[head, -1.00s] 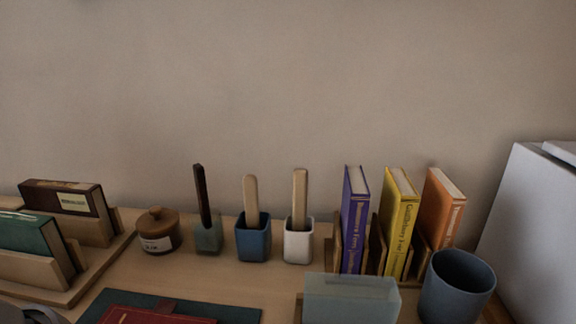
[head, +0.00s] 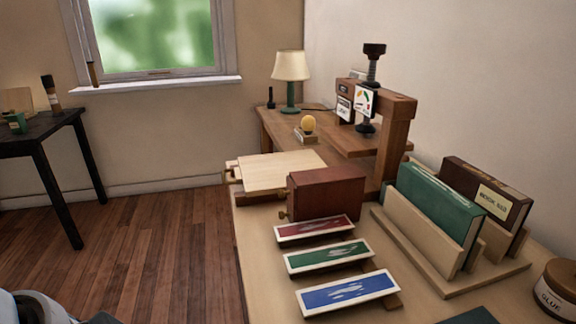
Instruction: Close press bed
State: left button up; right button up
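A wooden press (head: 397,135) with a black screw and top knob (head: 374,50) stands at the far end of the bench in the head view. A pale flat board (head: 275,170), which looks like the press bed, lies out to the left of the press frame. Small knobs show at its left end (head: 233,175). A red-brown box (head: 326,192) stands in front and hides part of the board and the press base. A piece of my arm shows at the lower left edge. Neither gripper's fingers are in view.
A wooden rack (head: 420,232) with green and brown books stands at right, near a glue jar (head: 560,288). A lamp (head: 291,75) stands behind. Floor (head: 150,245) left of the bench is clear.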

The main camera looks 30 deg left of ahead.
aim_at(261, 175)
jog(key=u, duration=1.3)
jog(key=i+j+z, duration=0.25)
jog(key=z, duration=0.15)
jog(key=i+j+z, duration=0.2)
jog(key=j+z, duration=0.2)
jog(key=i+j+z, duration=0.1)
jog(key=j+z, duration=0.25)
jog(key=i+j+z, duration=0.1)
jog(key=j+z, duration=0.7)
jog(key=i+j, duration=0.05)
